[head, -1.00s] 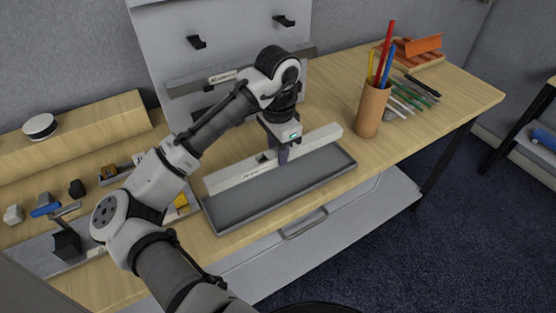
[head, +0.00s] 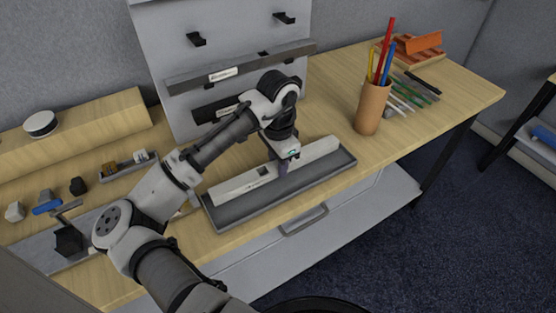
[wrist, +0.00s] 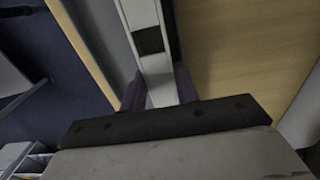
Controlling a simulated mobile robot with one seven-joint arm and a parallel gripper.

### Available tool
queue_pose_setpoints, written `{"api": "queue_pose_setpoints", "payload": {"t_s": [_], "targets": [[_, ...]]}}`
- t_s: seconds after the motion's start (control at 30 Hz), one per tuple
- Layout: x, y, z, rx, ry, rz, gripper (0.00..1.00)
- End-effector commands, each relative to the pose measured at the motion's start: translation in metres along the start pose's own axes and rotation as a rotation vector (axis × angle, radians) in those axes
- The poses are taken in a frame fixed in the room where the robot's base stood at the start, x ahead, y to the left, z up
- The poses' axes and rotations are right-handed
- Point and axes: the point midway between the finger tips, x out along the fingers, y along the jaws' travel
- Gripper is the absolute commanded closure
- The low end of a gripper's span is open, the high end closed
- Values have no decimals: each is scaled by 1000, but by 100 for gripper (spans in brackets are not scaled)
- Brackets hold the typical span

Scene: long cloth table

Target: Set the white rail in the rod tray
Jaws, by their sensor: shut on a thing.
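The white rail (head: 235,186) is a long straight bar with a dark patch on it. In the head view it lies lengthwise over the back part of the grey rod tray (head: 240,217), roughly parallel to its long sides. Whether it touches the tray floor I cannot tell. My gripper (head: 283,168) points down and is shut on the rail right of its middle. In the wrist view the rail (wrist: 138,14) runs up between the two fingers (wrist: 158,93). The gripper hides a short stretch of the rail.
A brown cup (head: 370,110) of pencils stands to the right, with loose pens (head: 415,90) and an orange holder (head: 417,47) behind it. A grey hook panel (head: 235,48) rises behind the tray. Small blocks (head: 47,207) lie at left. The table's front edge is close to the tray.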

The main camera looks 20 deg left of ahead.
Motion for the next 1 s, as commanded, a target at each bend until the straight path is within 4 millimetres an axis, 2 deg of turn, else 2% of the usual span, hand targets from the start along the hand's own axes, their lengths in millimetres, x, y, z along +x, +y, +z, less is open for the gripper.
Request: {"api": "queue_pose_setpoints", "payload": {"t_s": [0.17, 0.2, 0.37, 0.67, 0.83, 1.0], "targets": [[2, 0, 0, 0, 0, -1, 97], [3, 0, 0, 0, 0, -1, 67], [3, 0, 0, 0, -1, -1, 48], [-3, 0, 0, -1, -1, -1, 48], [-23, -1, -1, 0, 1, -2, 48], [-65, -1, 0, 1, -1, -5, 48]]}}
